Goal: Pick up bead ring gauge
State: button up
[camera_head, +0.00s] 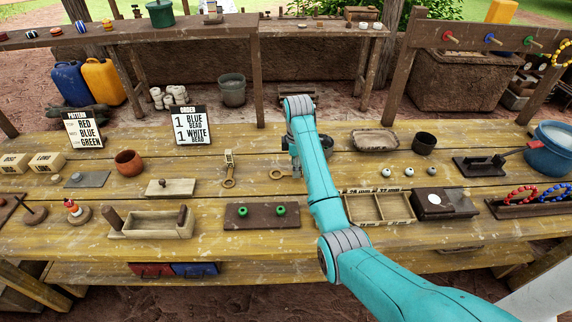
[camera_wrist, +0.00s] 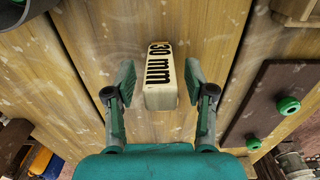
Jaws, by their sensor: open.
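A bead ring gauge (camera_head: 286,174), with a brass-coloured ring at its left end, lies on the wooden table in the head view. Its right end is hidden behind my arm. In the wrist view, a pale block marked "30 mm" (camera_wrist: 160,95), seemingly its handle, sits between the fingers of my gripper (camera_wrist: 160,82). The fingers are open, one on each side of the block, with gaps showing. The ring is not visible in the wrist view. A similar ring gauge (camera_head: 229,168) lies to the left in the head view.
A dark board with green beads (camera_head: 262,215) lies in front; it also shows in the wrist view (camera_wrist: 270,105). A divided wooden tray (camera_head: 378,208) and a dark box (camera_head: 441,204) are right of my arm. A sign (camera_head: 190,125) stands behind. A dark bowl (camera_head: 326,143) is near my arm.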

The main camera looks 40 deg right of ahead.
jog(key=shift+f, duration=0.45)
grip_shut()
jog(key=shift+r, duration=0.1)
